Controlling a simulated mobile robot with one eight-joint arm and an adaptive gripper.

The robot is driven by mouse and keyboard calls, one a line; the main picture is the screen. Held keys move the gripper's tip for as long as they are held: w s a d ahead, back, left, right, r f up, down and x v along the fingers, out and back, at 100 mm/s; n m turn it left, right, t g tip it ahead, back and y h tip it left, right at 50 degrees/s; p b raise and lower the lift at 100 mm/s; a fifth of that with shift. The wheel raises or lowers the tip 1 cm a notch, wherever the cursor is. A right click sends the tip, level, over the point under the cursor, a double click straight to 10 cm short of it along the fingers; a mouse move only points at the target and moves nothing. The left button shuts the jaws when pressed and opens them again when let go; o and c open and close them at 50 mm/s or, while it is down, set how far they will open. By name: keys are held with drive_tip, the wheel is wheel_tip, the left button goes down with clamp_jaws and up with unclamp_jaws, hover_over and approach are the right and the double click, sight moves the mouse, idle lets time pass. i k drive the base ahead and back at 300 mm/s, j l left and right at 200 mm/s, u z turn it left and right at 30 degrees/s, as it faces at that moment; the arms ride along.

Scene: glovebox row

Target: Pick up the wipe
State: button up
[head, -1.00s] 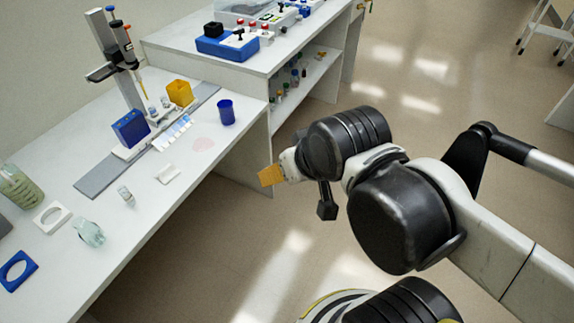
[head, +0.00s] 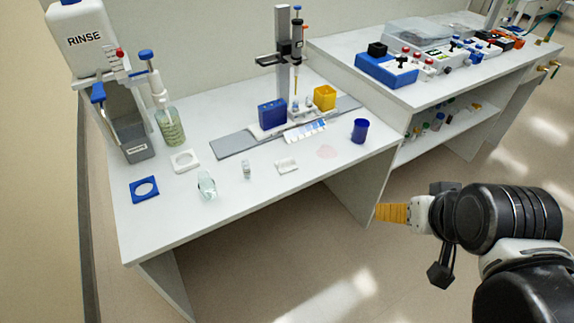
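A small white folded piece (head: 286,166), which looks like the wipe, lies flat on the white bench (head: 240,205) near its front edge. It is left of a faint pink patch (head: 327,152) on the bench top. My gripper (head: 392,213) has orange fingers pointing left. It is off the bench, in front of its right end and well to the right of the wipe. The fingers are seen side-on and overlap, so the opening between them is hidden. Nothing held shows at the fingertips.
A small vial (head: 246,169) and a clear glass jar (head: 206,185) stand left of the wipe. A blue cup (head: 360,130) stands to its right. Behind are a pipette stand (head: 283,75), blue box (head: 271,115) and yellow box (head: 324,98). A RINSE dispenser (head: 82,35) stands far left.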

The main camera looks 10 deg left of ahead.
sight(286, 165)
drive_tip(key=i+j+u, duration=0.3)
drive_tip(key=i, duration=0.15)
drive_tip(key=i+u, duration=0.3)
drive_tip(key=i, duration=0.15)
